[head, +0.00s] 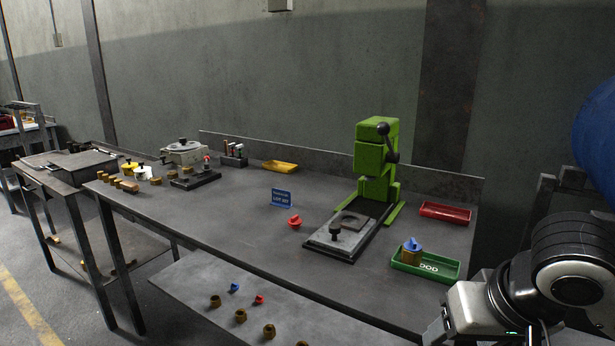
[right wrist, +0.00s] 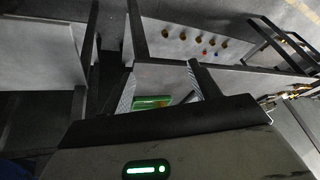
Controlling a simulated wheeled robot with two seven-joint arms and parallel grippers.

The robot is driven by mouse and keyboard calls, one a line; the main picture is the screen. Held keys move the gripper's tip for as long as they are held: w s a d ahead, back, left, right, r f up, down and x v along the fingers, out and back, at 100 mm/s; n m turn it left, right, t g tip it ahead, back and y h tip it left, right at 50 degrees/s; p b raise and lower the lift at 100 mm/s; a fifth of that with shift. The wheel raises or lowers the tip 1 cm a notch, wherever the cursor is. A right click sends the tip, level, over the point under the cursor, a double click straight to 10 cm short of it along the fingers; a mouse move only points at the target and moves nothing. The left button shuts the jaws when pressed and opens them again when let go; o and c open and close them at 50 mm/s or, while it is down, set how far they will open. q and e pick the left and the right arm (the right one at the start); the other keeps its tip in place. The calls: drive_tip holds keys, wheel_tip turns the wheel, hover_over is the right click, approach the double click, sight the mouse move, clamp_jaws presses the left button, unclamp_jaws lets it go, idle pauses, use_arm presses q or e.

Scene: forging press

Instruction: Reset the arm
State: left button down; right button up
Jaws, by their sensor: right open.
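My right arm (head: 560,270) comes in at the lower right of the head view, over the front right of the workbench. Its gripper (head: 440,328) is at the bottom edge, partly cut off, near the front of the green tray (head: 425,268). In the right wrist view the two fingers stand apart with nothing gripped, and the gripper (right wrist: 160,82) is open. The green tray (right wrist: 152,102) shows between the fingers, beyond them. My left gripper is not in view.
The green press (head: 377,165) stands on the workbench (head: 240,205). The green tray holds a brass part with a blue top (head: 412,250). A red tray (head: 445,212), a blue sign (head: 282,198) and a red knob (head: 295,221) are nearby. A lower shelf (head: 190,285) in front carries several small parts.

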drive_tip(key=a+f+n+t+y, duration=0.25)
drive_tip(key=a+f+y, duration=0.25)
drive_tip(key=a+f, duration=0.7)
drive_tip(key=s+d+f+t+h, duration=0.1)
drive_tip(key=s+d+f, duration=0.2)
drive_tip(key=s+f, duration=0.2)
drive_tip(key=s+d+f+t+h, duration=0.2)
drive_tip(key=s+f, duration=0.3)
drive_tip(key=f, duration=0.4)
drive_tip(key=shift+d, duration=0.7)
drive_tip(key=shift+t, duration=0.25)
